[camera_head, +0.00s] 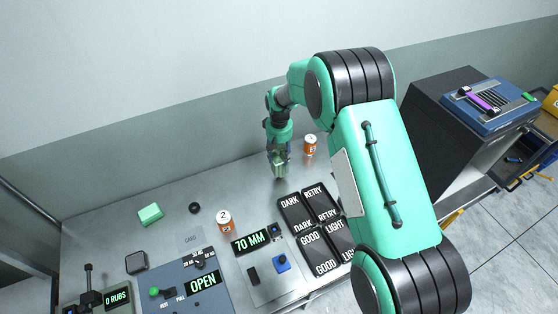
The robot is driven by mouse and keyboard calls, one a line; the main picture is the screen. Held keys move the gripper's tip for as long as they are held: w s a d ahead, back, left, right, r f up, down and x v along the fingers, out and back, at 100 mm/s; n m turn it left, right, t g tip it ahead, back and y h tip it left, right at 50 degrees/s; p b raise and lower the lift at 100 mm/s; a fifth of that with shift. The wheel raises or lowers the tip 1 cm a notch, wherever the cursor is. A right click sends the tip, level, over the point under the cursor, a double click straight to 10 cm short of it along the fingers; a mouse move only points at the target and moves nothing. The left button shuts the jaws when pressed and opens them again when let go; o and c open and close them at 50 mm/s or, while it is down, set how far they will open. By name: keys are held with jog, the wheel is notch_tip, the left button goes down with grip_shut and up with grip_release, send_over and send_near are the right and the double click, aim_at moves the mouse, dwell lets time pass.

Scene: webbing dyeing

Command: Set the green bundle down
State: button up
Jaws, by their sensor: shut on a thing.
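My gripper (279,158) points down over the back of the grey metal table, left of an orange can. It is shut on a small dull green bundle (279,171), which is partly hidden by the fingers. The bundle is at or just above the table top; I cannot tell whether it touches.
A light green block (150,213) and a black knob (194,208) lie at the left. Orange cans stand at the middle (224,220) and back (310,146). Black label plates (296,212) lie right of the 70 MM display (252,240). The back left of the table (110,215) is clear.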

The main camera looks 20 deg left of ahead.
aim_at(279, 160)
jog(key=shift+w, duration=0.1)
dwell(0.3)
jog(key=shift+f, duration=1.75)
jog(key=shift+f, duration=0.2)
jog(key=o, duration=1.3)
jog(key=shift+r, duration=0.15)
notch_tip(279, 160, up, 12)
jog(key=shift+r, duration=0.1)
